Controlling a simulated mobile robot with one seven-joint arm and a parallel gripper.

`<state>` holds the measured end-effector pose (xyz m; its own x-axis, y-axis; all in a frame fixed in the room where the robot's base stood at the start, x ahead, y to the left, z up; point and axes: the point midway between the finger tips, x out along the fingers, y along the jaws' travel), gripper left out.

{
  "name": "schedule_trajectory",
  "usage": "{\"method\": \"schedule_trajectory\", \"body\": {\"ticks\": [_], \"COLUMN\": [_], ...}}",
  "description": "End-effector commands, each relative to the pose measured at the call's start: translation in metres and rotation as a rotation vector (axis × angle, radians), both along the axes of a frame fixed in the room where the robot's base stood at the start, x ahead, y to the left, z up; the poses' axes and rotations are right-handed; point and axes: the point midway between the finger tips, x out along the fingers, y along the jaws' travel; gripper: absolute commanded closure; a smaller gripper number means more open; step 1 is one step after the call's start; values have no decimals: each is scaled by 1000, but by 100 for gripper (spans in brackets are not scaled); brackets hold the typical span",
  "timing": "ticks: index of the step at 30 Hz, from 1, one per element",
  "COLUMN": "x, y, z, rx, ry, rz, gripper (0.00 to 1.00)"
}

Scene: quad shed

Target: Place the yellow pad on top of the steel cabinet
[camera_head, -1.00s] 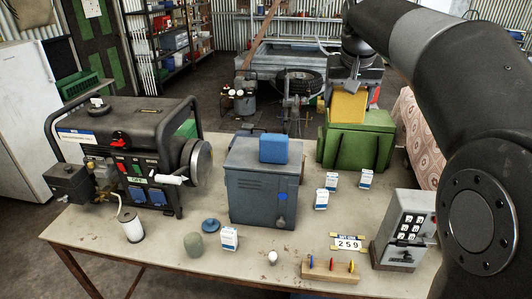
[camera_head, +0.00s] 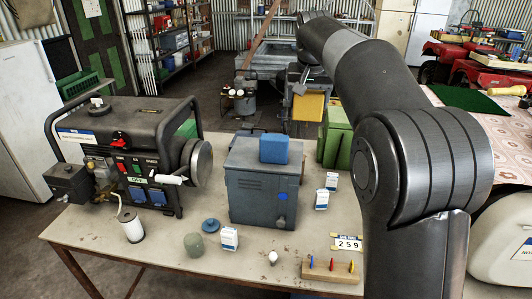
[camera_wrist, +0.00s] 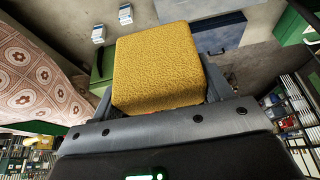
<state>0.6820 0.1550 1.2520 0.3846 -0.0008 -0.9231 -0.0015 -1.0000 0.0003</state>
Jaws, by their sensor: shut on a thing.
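The yellow pad (camera_head: 308,106) is held in my gripper (camera_head: 306,90), in the air behind the workbench's far edge and left of the green box. In the wrist view the pad (camera_wrist: 157,62) sits between the two fingers of my gripper (camera_wrist: 160,98), which are shut on its sides. The steel cabinet (camera_head: 262,195), blue-grey with vents, stands upright on the middle of the bench. A blue block (camera_head: 274,149) rests on top of it, with bare top around the block. My gripper is beyond the cabinet and to its right.
The green box (camera_head: 337,137) stands at the bench's back right, partly behind my arm. A generator (camera_head: 125,150) fills the left. Small white cartons (camera_head: 321,199), a grey-green jar (camera_head: 194,245) and a wooden rack (camera_head: 332,271) stand nearer. A patterned cloth surface (camera_head: 490,140) lies right.

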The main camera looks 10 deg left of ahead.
Motion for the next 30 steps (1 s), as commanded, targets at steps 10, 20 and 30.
{"method": "schedule_trajectory", "body": {"ticks": [10,20,30], "x": [6,17,19], "y": [37,104,115], "z": [-34,-74,-97], "rx": [-2,-2,-1], "ry": [1,0,1], "rz": [7,4,2], "gripper": [49,49,49]}}
